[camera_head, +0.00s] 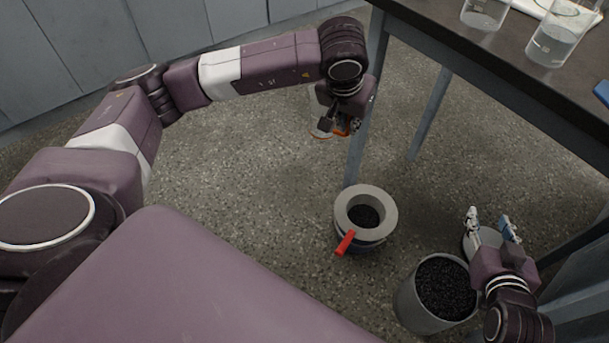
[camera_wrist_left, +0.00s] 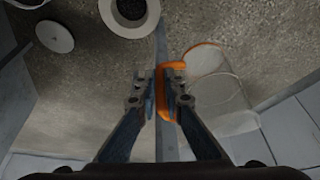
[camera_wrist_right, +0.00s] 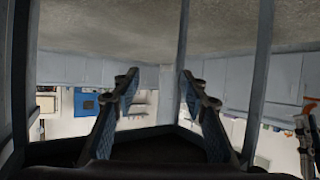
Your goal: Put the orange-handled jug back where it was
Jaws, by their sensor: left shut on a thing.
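The jug is clear with an orange handle (camera_wrist_left: 167,105); its see-through body (camera_wrist_left: 215,85) shows in the left wrist view. My left gripper (camera_head: 342,126) is shut on that handle and holds the jug beside the table's near leg, above the floor. In the head view my wrist hides most of the jug, with a bit of orange (camera_head: 320,134) showing. In the left wrist view the left fingertips (camera_wrist_left: 159,82) close on the handle. My right gripper (camera_head: 490,218) has its fingers apart and empty, low at the right. The right wrist view shows them apart too (camera_wrist_right: 158,78).
The dark table (camera_head: 480,45) carries glass beakers (camera_head: 553,45) at the upper right. Below stand a grey ringed container (camera_head: 386,208) with a red handle (camera_head: 345,242) and a grey bucket (camera_head: 408,305) of black grains. A pale disc (camera_wrist_left: 55,37) lies near the bucket. Floor left of these is clear.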

